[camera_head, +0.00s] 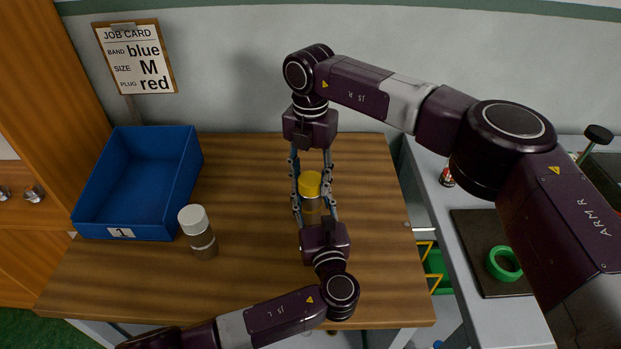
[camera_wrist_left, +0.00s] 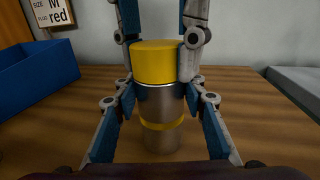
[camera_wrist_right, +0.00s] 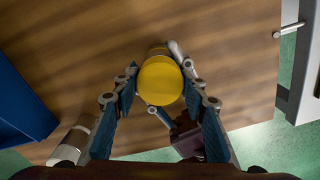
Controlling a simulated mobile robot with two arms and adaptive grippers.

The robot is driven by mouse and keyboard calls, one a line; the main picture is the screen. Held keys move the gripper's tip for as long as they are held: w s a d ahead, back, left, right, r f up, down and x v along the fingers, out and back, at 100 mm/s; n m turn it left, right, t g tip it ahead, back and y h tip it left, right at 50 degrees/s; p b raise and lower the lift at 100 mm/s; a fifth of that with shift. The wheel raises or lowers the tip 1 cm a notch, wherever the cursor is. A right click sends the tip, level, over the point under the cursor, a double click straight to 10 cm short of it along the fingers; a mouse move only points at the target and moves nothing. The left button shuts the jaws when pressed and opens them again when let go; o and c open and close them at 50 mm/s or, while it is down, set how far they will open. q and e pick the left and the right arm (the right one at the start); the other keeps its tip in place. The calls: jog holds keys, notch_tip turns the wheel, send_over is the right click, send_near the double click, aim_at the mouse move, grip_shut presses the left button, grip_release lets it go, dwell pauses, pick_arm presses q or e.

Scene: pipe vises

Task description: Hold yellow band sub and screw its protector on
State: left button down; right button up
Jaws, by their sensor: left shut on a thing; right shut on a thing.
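The yellow band sub (camera_wrist_left: 160,105) is a grey metal cylinder with a yellow band low on it, standing upright on the wooden table. Its yellow protector (camera_wrist_left: 157,62) sits on its top end; I cannot tell how far it is threaded. My left gripper (camera_wrist_left: 163,100) is shut around the sub's metal body from the near side. My right gripper (camera_wrist_right: 160,88) comes from above and is shut on the protector. In the head view the yellow protector (camera_head: 310,184) shows between both sets of fingers, which partly hide the sub.
A blue bin (camera_head: 137,185) marked 1 stands at the table's left. A second sub with a white cap (camera_head: 197,232) stands beside it. A job card (camera_head: 137,58) hangs behind. A grey counter with a green ring (camera_head: 504,263) is at right. The table's right part is clear.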

jog(key=shift+m, duration=0.8)
jog(key=o, duration=1.4)
jog(key=shift+r, duration=0.1)
notch_tip(320, 180, up, 12)
jog(key=shift+f, duration=0.1)
pick_arm(q)
jog(key=c, duration=1.1)
grip_release()
jog(key=shift+c, duration=0.2)
jog(key=s, duration=0.4)
jog(key=s+d, duration=0.1)
jog(key=s, duration=0.3)
jog(key=s+d, duration=0.1)
jog(key=s, duration=0.2)
jog(key=shift+s+d, duration=0.2)
jog(key=shift+s, duration=0.2)
